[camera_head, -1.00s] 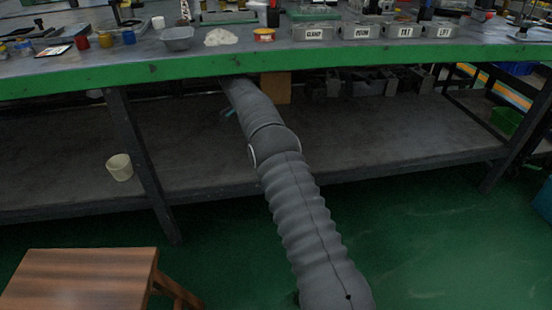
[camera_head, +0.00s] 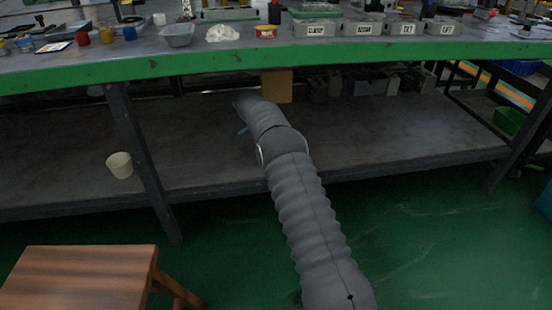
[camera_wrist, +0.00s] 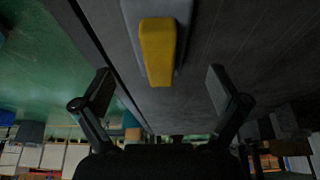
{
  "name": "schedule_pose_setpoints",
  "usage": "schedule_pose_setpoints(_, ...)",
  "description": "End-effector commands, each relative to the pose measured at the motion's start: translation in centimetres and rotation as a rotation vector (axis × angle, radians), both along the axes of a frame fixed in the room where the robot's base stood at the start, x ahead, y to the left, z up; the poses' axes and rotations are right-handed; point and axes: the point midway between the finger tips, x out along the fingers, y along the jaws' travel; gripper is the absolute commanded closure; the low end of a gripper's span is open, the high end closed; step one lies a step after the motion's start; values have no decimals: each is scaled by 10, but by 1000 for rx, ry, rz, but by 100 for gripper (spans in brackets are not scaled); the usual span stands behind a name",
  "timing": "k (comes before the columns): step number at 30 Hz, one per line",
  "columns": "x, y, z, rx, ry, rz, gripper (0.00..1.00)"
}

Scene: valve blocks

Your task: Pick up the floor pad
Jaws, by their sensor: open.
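In the wrist view, a yellow tapered piece (camera_wrist: 158,52) lies against a grey block (camera_wrist: 184,14) on a dark grey surface, at the top middle. I cannot tell for sure whether this is the floor pad. My gripper (camera_wrist: 159,84) is open and empty, with one finger on each side of the yellow piece's near end in the picture. No contact shows. In the head view my arm reaches over the lower shelf (camera_head: 400,135) under the bench; it hides what lies behind it, and my fingers cannot be made out there.
The green-edged bench top (camera_head: 400,54) hangs above my arm. A bench leg (camera_head: 143,160) and a pale cup (camera_head: 119,165) are left on the shelf. A brown box (camera_head: 277,86) is behind my arm. A wooden stool (camera_head: 85,275) stands front left. Green floor is clear at right.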

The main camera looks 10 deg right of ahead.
Motion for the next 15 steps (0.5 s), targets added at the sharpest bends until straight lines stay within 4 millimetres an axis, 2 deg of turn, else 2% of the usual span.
schedule_pose_setpoints(7,0,-15,-34,0,1,-2,3)
schedule_pose_setpoints(15,0,-16,-38,0,1,-1,3)
